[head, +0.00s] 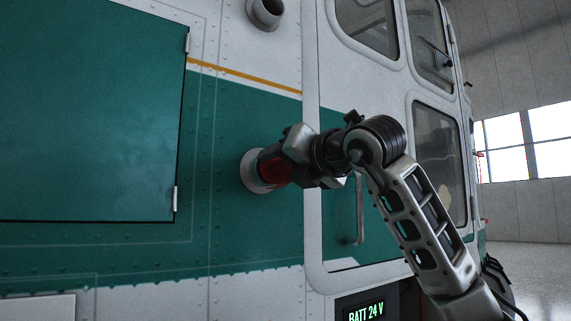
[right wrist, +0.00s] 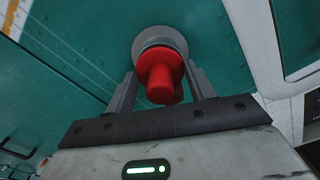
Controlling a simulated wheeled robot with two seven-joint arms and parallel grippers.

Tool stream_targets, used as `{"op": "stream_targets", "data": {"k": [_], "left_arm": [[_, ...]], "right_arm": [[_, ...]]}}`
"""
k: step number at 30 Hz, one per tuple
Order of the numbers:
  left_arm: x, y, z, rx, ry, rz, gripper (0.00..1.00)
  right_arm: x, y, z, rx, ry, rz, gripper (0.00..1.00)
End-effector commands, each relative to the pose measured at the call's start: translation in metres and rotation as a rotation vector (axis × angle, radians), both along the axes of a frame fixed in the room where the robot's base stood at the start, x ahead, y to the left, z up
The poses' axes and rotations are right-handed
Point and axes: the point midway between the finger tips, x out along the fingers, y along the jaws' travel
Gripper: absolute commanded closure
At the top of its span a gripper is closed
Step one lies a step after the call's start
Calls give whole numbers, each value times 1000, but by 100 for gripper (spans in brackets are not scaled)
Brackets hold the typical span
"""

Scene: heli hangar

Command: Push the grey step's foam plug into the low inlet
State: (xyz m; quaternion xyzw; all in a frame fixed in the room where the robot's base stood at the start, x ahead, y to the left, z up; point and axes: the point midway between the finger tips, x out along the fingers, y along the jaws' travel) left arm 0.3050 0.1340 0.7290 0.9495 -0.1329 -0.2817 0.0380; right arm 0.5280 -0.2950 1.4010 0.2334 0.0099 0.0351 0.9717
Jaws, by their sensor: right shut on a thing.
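The red foam plug (head: 274,168) is between the fingers of my right gripper (head: 281,164), which is shut on it. In the right wrist view the plug (right wrist: 161,75) shows a narrow red stub towards me and a wider red part behind it. My right gripper's fingers (right wrist: 161,88) stand on either side of it. The low inlet (head: 252,176) is a pale round ring on the green hull; it also shows in the right wrist view (right wrist: 151,41). The plug is lined up with its mouth and appears to meet it; its depth inside is hidden. My left gripper is out of view.
A second, higher inlet (head: 267,10) sticks out of the white hull above. A door with a handle (head: 358,212) lies right of the low inlet, behind my right arm. A display (head: 366,311) reading "BATT 24 V" is below. A green hatch (head: 90,110) is at left.

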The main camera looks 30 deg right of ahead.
Motion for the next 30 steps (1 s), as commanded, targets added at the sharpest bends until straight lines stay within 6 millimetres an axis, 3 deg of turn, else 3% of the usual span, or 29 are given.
{"op": "stream_targets", "data": {"k": [19, 20, 22, 30], "left_arm": [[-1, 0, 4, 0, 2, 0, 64], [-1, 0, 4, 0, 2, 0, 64], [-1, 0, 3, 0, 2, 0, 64], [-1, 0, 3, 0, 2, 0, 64]], "right_arm": [[10, 1, 0, 0, 0, 2, 68], [10, 1, 0, 0, 0, 2, 43], [10, 1, 0, 0, 0, 1, 24], [10, 1, 0, 0, 1, 0, 20]]}}
